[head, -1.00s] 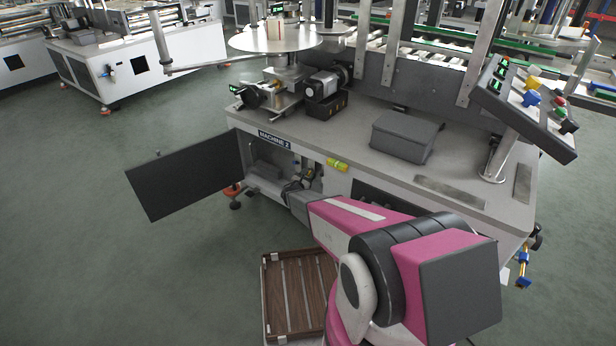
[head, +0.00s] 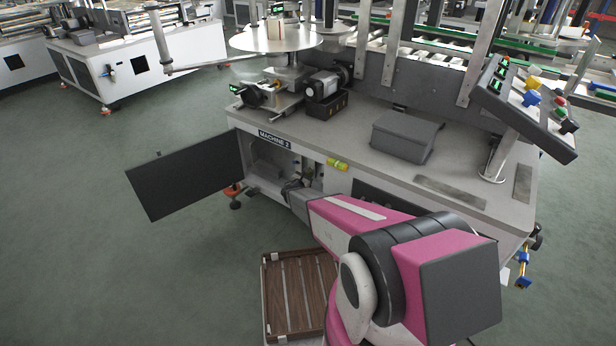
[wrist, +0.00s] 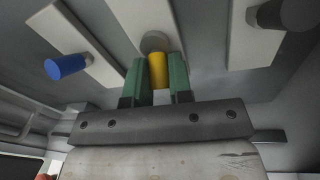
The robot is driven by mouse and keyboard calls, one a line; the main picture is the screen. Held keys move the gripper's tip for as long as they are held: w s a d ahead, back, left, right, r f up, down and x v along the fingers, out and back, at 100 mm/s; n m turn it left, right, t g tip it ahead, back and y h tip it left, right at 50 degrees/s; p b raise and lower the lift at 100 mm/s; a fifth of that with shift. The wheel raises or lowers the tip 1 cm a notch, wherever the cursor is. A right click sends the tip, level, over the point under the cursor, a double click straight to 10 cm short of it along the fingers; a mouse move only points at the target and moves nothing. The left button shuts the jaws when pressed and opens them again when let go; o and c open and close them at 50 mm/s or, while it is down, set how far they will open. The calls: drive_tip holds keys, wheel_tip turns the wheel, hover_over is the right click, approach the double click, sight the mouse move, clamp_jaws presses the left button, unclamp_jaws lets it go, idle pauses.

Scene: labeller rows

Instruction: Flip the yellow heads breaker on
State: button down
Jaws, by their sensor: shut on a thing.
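The yellow breaker handle (wrist: 158,72) shows in the wrist view on a pale plate (wrist: 144,22) inside the cabinet. My gripper (wrist: 161,75) has its two green fingers on either side of the yellow handle and is shut on it. A blue handle (wrist: 66,66) sits on its own plate to the left, and a black handle (wrist: 285,14) to the right. In the head view my arm reaches into the open cabinet (head: 262,172) under the Machine 2 label (head: 274,140). The breakers and the fingertips cannot be made out there.
The cabinet's dark door (head: 185,176) stands swung open to the left. A slatted wooden tray (head: 295,295) is below my arm. A grey box (head: 404,137) and a control panel (head: 525,105) are on the machine top. The floor at left is clear.

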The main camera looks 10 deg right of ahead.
drive_tip(key=g+y, duration=0.1)
drive_tip(key=r+g+y, duration=0.1)
drive_tip(key=g, duration=0.1)
drive_tip(key=shift+r+y, duration=0.3)
drive_tip(key=shift+r+m+g+y, duration=0.2)
drive_tip(key=shift+r+g+y, duration=0.05)
drive_tip(key=shift+g+y, duration=0.5)
drive_tip(key=shift+r+m+g+y, duration=0.25)
drive_tip(key=shift+g+y, duration=0.3)
drive_tip(key=shift+g, duration=0.3)
drive_tip(key=shift+w, duration=0.1)
drive_tip(key=c, duration=1)
unclamp_jaws()
drive_tip(key=shift+c, duration=0.2)
